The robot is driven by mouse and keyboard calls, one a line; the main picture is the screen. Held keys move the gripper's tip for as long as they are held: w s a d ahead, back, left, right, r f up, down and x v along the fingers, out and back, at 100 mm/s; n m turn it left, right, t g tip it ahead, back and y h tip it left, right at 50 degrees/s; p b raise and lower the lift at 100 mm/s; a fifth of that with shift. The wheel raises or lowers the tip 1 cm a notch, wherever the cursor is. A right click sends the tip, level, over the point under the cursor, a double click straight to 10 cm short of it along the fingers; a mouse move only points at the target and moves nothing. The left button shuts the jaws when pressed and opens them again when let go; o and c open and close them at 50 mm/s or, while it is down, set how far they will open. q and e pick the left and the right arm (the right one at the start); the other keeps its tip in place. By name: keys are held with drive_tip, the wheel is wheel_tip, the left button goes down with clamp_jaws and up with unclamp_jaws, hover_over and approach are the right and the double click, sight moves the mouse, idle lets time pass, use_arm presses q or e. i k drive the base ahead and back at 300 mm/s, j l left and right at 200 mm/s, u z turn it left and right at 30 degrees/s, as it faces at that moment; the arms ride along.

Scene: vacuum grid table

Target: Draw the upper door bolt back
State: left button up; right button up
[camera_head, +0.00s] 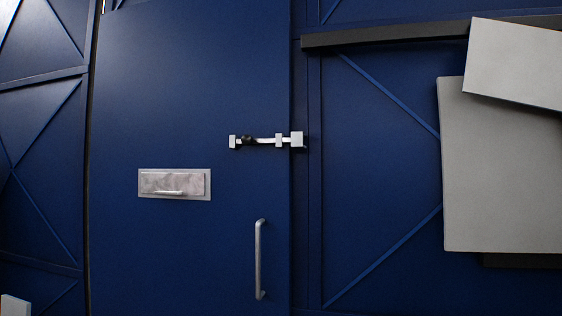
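A door bolt (265,140) sits near the right edge of the blue door (190,90), a little above the middle of the view. It is a silver horizontal rod with a dark round knob (248,140) near its left end. Its right end reaches a silver block (296,139) at the door's right edge. No other bolt shows in this view. Neither of my grippers is in view.
Below the bolt is a vertical silver handle (258,260). Left of it is a metal flap plate (174,184) with a small bar. Pale grey panels, an upper one (515,62) and a larger one (500,175), stand at the right. A white object (14,305) shows at the lower left.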

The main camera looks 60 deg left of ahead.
sight(247, 139)
drive_tip(key=i+l+u, duration=0.1)
drive_tip(key=u, duration=0.35)
drive_tip(key=l+u, duration=0.4)
